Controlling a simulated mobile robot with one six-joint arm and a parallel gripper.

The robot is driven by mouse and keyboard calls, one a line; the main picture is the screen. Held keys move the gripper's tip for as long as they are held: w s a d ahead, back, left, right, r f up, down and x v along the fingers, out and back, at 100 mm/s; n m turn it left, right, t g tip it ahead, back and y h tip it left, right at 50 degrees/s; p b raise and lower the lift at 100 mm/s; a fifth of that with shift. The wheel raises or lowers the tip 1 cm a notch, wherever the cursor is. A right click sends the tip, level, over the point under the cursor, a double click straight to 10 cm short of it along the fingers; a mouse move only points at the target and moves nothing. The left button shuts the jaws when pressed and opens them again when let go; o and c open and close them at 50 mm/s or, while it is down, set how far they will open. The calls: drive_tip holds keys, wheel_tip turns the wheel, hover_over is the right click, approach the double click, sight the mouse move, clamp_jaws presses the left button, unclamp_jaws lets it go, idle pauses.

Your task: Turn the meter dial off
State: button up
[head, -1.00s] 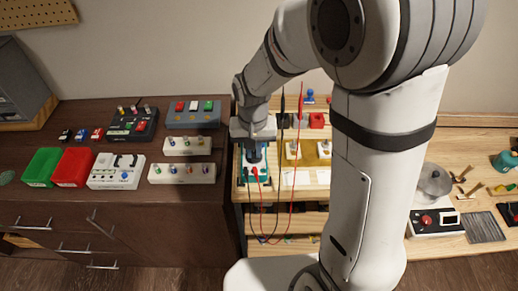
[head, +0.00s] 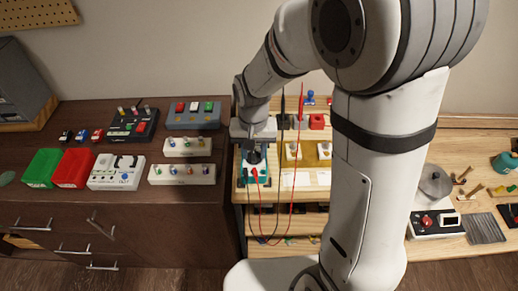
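The meter (head: 263,182) is a small teal and white box at the left end of the light wooden bench, with red and black leads running from it. My gripper (head: 254,157) points down over the meter's upper part, and its dark fingers cover the place where a dial could be. I cannot tell whether the fingers touch the dial or how the dial is turned. The finger gap is too small to read.
Left, a dark cabinet carries a green bin (head: 42,167), a red bin (head: 74,167) and several control boxes. On the bench, a yellow board (head: 308,153) stands right of the meter. Thin red and black leads hang in front of the bench edge.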

sight(254, 155)
drive_tip(key=shift+r, duration=3.9)
